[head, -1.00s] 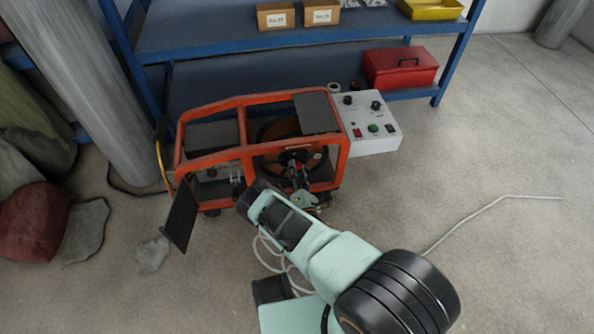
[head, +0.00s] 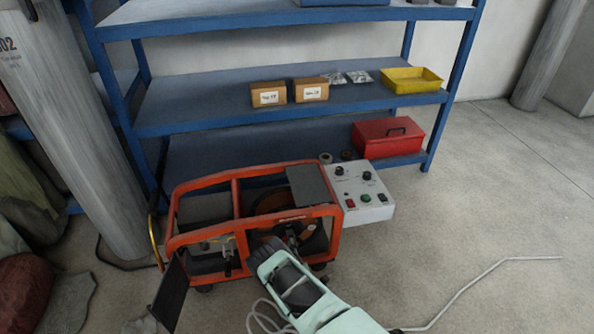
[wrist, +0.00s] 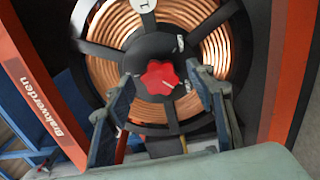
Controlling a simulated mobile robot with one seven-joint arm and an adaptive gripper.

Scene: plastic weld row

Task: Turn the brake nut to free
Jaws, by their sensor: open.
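The brake nut (wrist: 162,78) is a red lobed knob with a pale mark, at the hub of a spool of copper-coloured wire (wrist: 208,52) in the wrist view. My gripper (wrist: 168,88) is open, with one finger on each side of the nut in the picture. I cannot tell whether the fingers touch it. In the head view the orange-framed machine (head: 290,217) holds the spool, and my arm reaches to its front. My wrist hides the nut and the fingertips there.
A grey control box (head: 362,190) with knobs and buttons is on the machine's right. A dark open flap (head: 169,297) hangs at its front left. Blue shelving (head: 210,118) with boxes and a red toolbox (head: 388,138) stands behind.

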